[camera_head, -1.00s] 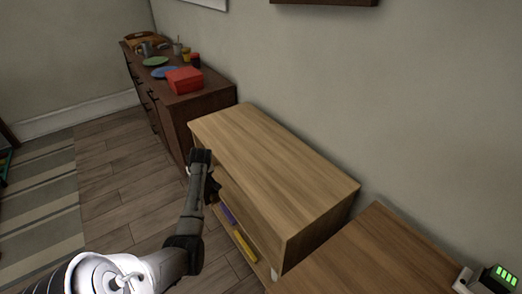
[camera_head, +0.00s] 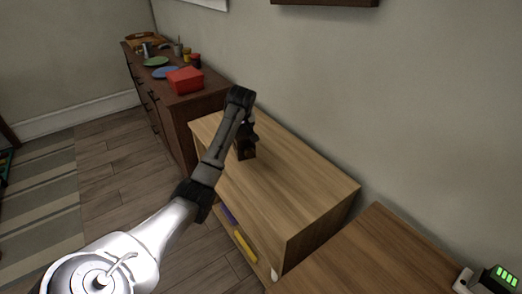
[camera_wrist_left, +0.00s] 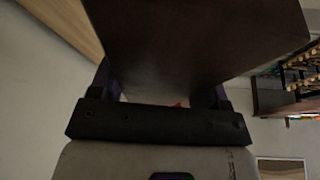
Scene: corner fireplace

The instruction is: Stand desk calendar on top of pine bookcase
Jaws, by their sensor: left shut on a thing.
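The pine bookcase (camera_head: 300,182) stands against the wall in the middle of the head view, its top bare apart from my gripper's load. My left gripper (camera_head: 248,132) is over the far part of that top, pointing down. It is shut on a dark brown thing, which I take for the desk calendar (camera_head: 246,151). In the left wrist view the calendar (camera_wrist_left: 195,40) is a big dark slab between the fingers (camera_wrist_left: 165,92). Its lower edge is at or just above the bookcase top; I cannot tell if they touch. My right gripper is not in view.
A dark sideboard (camera_head: 185,103) with a red box (camera_head: 185,80), plates and jars stands beyond the bookcase. A brown wooden surface (camera_head: 375,255) is at the near right, with a device with green lights (camera_head: 503,277). Several coloured things lie on the bookcase's lower shelf.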

